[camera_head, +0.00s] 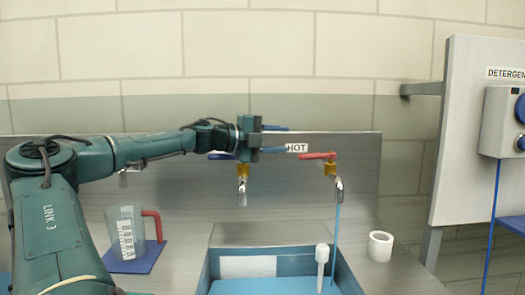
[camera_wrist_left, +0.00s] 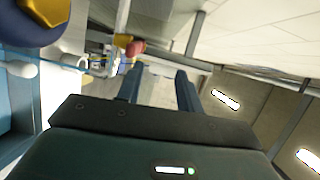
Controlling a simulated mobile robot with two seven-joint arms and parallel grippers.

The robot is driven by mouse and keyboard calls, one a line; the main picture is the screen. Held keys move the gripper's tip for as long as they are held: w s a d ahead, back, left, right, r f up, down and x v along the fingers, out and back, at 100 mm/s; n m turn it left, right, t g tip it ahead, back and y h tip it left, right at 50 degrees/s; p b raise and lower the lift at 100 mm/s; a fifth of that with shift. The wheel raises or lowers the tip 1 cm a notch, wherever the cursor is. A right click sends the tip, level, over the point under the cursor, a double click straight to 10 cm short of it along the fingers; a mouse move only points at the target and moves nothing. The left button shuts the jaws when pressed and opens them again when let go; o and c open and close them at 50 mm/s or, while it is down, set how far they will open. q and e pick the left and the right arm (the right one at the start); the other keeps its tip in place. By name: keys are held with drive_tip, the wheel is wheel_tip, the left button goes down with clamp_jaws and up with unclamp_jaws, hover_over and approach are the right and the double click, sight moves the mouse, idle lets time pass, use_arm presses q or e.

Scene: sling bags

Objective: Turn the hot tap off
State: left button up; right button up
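The hot tap has a red lever (camera_head: 318,156), a yellow valve body (camera_head: 329,168) and a metal spout (camera_head: 339,188). A thin blue stream of water (camera_head: 336,222) runs from the spout into the sink. The lever points left, beside the HOT label (camera_head: 297,147). My left gripper (camera_head: 291,139) is open and empty, left of and slightly above the lever, with its fingers pointing right. In the left wrist view the red lever (camera_wrist_left: 135,48) shows beyond the open fingertips (camera_wrist_left: 159,72), nearer the left finger. My right gripper is in neither view.
A tap with a blue lever (camera_head: 221,157) stands beneath my left gripper. The sink (camera_head: 205,277) holds a white rod-like thing (camera_head: 322,255). A jug with a red handle (camera_head: 125,225) stands left, a white ring (camera_head: 380,246) right. A detergent panel (camera_head: 465,130) is far right.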

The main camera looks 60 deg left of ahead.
use_arm(q)
drive_tip(key=shift+s+a+b, duration=0.15)
drive_tip(key=shift+s+b, duration=1.3)
drive_tip(key=shift+s, duration=0.6)
